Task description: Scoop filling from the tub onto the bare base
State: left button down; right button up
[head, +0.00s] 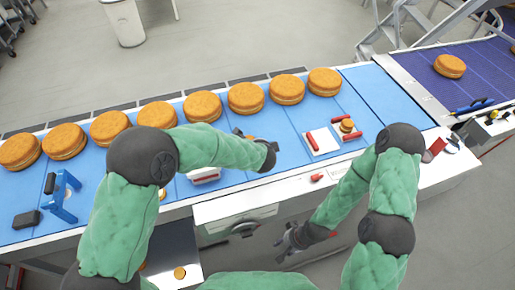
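Several filled orange-brown rounds (202,106) stand in a row along the back of the blue work surface. I cannot make out which piece is the bare base. A white container with a red edge (204,176), possibly the tub, shows partly below my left forearm; its inside is hidden. My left arm reaches over the middle of the surface. My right gripper (286,238) hangs in front of the table's front edge, low and apart from the objects. Its fingers are too small to read.
A white plate with red bars (322,142) and a small orange-brown piece (347,125) lie at the right. A blue stand (62,196) and a dark block (26,219) are at the left. A purple belt (465,75) carries another round. The far right blue surface is clear.

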pick_arm(q)
jog(key=shift+s+d+f+t+b, duration=0.1)
jog(key=shift+s+f+t+b, duration=0.9)
jog(key=shift+b, duration=2.25)
jog(key=shift+s+d+f+t+b, duration=0.1)
jog(key=shift+s+f+t+b, duration=0.8)
jog(key=shift+b, duration=2.3)
